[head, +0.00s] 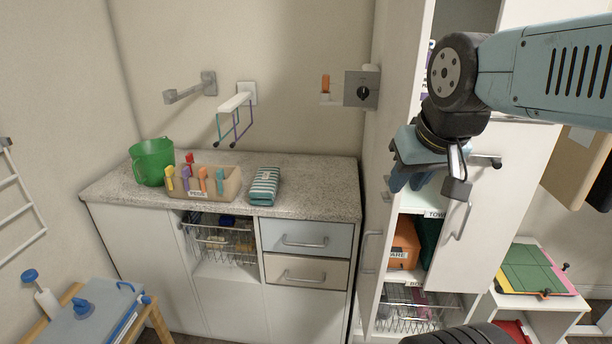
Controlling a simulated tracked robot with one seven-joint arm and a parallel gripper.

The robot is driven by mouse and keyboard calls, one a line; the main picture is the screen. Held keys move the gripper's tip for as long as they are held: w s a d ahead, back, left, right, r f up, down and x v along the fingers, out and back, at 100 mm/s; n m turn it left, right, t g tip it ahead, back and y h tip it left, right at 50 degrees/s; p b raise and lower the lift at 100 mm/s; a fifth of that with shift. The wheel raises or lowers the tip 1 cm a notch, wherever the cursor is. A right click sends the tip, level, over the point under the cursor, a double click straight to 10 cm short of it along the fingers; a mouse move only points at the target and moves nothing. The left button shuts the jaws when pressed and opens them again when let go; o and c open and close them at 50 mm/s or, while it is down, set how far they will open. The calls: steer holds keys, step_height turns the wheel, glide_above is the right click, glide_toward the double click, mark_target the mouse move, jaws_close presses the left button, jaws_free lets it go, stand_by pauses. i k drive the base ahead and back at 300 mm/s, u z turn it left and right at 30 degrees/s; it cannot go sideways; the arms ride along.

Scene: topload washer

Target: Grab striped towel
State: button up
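The striped towel (264,187) lies folded on the speckled grey countertop (318,201), right of the middle. It has teal and white stripes. My gripper (409,182) hangs in the air at the right, in front of the white cabinet and well to the right of the towel.
A tan box (205,190) of coloured-handled items stands just left of the towel, with a green bucket (152,162) beyond it. A wall rack (235,104) juts out above. The tall white cabinet (383,140) borders the counter's right end. The counter's right part is clear.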

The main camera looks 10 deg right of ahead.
mark_target(263, 193)
steer(key=z, duration=0.5)
steer(key=i, duration=0.1)
steer(key=u, duration=2.2)
steer(key=k, duration=0.3)
steer(key=z, duration=0.9)
steer(key=i, duration=0.5)
steer(key=z, duration=0.1)
